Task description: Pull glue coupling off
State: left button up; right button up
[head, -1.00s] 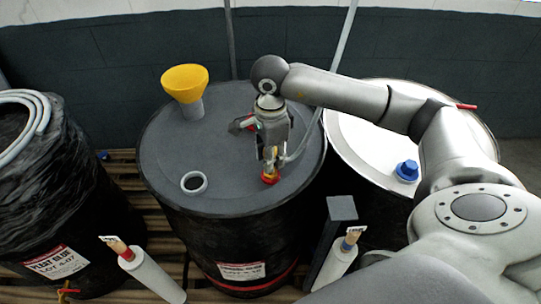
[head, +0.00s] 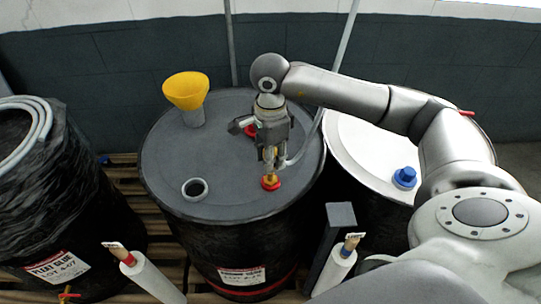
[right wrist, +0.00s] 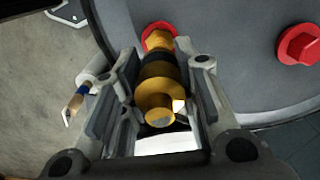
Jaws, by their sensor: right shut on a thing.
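My right gripper (head: 270,160) is above the front right of the middle drum's lid (head: 235,160), pointing down. Its fingers are shut on the brass coupling (right wrist: 155,88), which has a dark ring around its middle and lies between the two pads in the right wrist view. Just below the fingertips, a brass fitting (head: 270,176) stands on a red base (head: 271,184) on the lid. The red base also shows in the right wrist view (right wrist: 158,32), behind the brass parts. I cannot tell whether the coupling still touches the fitting. My left gripper is not in view.
A yellow funnel (head: 186,90) and a pale open ring (head: 194,189) are on the same lid. A red cap (right wrist: 299,44) is near the gripper. A white-lidded drum (head: 365,150) with a blue cap (head: 404,178) stands right, a wrapped drum (head: 50,200) left.

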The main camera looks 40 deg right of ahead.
jog(key=shift+r, duration=0.1)
jog(key=shift+r+p, duration=2.1)
jog(key=shift+r, duration=2.35)
